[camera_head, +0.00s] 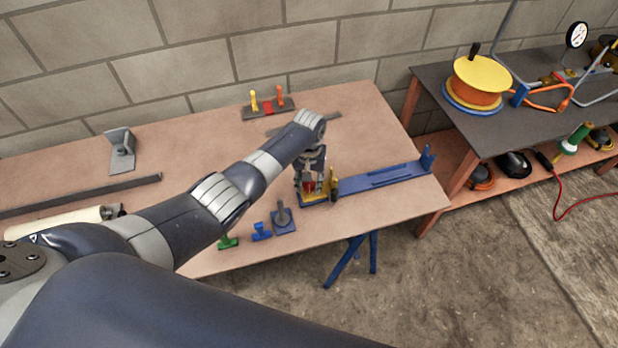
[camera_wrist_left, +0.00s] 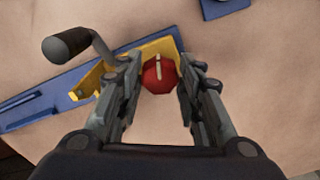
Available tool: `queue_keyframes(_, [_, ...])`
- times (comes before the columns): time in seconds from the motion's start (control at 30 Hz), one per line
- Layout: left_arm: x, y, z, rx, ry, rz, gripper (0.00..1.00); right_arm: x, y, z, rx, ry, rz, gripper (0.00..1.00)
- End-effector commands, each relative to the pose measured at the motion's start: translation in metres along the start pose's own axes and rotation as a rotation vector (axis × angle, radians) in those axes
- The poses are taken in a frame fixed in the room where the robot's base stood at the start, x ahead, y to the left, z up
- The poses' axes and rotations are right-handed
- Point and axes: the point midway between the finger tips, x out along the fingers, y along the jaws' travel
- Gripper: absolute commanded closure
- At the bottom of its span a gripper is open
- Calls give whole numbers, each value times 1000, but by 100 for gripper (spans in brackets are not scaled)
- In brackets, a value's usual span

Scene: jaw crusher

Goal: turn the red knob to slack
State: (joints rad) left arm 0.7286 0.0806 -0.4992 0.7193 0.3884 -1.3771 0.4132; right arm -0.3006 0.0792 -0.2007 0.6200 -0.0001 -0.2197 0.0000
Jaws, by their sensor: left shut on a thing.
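The red knob (camera_wrist_left: 158,75) sits between the two fingers of my left gripper (camera_wrist_left: 158,85) in the left wrist view, with a pale line across its top. My left gripper is shut on it. In the head view the red knob (camera_head: 309,187) shows small below my left gripper (camera_head: 310,180), partly hidden by the fingers. The knob is at a yellow block (camera_wrist_left: 140,55) beside a blue rail (camera_wrist_left: 55,95). A crank with a dark handle (camera_wrist_left: 67,44) rises from the yellow part. My right gripper is not in view.
On the wooden table (camera_head: 190,130), a blue-based grey piece (camera_head: 284,217), a small blue piece (camera_head: 261,232) and a green piece (camera_head: 228,242) stand near the front edge. A rack with yellow and orange handles (camera_head: 268,107) is behind. A dark bench with an orange reel (camera_head: 478,82) stands right.

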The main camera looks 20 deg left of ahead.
Motion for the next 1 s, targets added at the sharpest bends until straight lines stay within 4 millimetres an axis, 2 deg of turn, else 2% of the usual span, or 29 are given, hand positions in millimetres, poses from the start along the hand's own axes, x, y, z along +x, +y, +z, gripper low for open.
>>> queue_keyframes(0.4, [-1,1,0,-245,-1,1,90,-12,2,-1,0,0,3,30])
queue_keyframes(1.0, [0,1,0,-302,0,1,90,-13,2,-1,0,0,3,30])
